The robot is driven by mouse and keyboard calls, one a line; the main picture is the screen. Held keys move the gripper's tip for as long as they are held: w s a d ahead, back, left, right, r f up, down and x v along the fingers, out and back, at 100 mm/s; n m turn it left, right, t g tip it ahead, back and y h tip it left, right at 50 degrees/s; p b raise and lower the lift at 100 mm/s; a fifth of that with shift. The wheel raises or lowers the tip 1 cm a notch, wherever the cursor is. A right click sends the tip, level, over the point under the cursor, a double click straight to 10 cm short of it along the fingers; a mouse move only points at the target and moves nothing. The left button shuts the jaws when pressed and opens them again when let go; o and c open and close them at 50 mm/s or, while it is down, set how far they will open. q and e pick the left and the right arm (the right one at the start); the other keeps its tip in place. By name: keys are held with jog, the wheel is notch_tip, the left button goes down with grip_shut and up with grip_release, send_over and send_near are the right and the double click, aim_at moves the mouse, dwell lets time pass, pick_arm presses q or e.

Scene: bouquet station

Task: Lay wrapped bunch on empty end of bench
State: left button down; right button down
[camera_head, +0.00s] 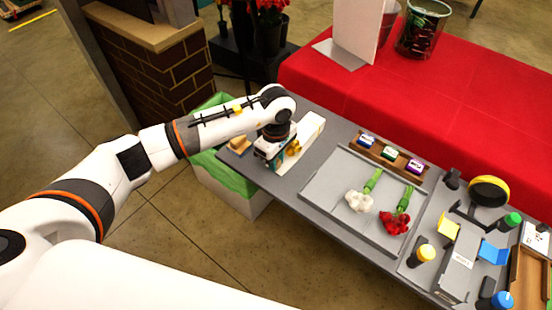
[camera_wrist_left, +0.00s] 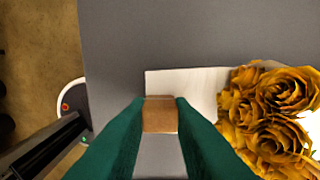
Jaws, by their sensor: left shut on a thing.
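My left gripper (camera_head: 277,158) is over the left end of the grey bench (camera_head: 333,130). In the left wrist view, its green fingers (camera_wrist_left: 160,110) are shut on a tan band of the wrapped bunch (camera_wrist_left: 185,84). The bunch has white paper and yellow-brown roses (camera_wrist_left: 275,105) at the right. In the head view, part of the white wrapping (camera_head: 312,127) shows beside the gripper, which hides much of the bunch. I cannot tell whether the bunch touches the bench. My right gripper is not in view.
A grey tray (camera_head: 325,190) holds a white flower (camera_head: 359,201) and a red flower (camera_head: 395,223). A red-covered table (camera_head: 430,95) stands behind.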

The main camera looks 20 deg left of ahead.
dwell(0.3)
pick_arm(q)
jog(key=c, duration=0.8)
grip_release()
jog(key=shift+r, duration=0.1)
jog(key=shift+r+p, duration=1.7)
jog(key=shift+r, duration=1.75)
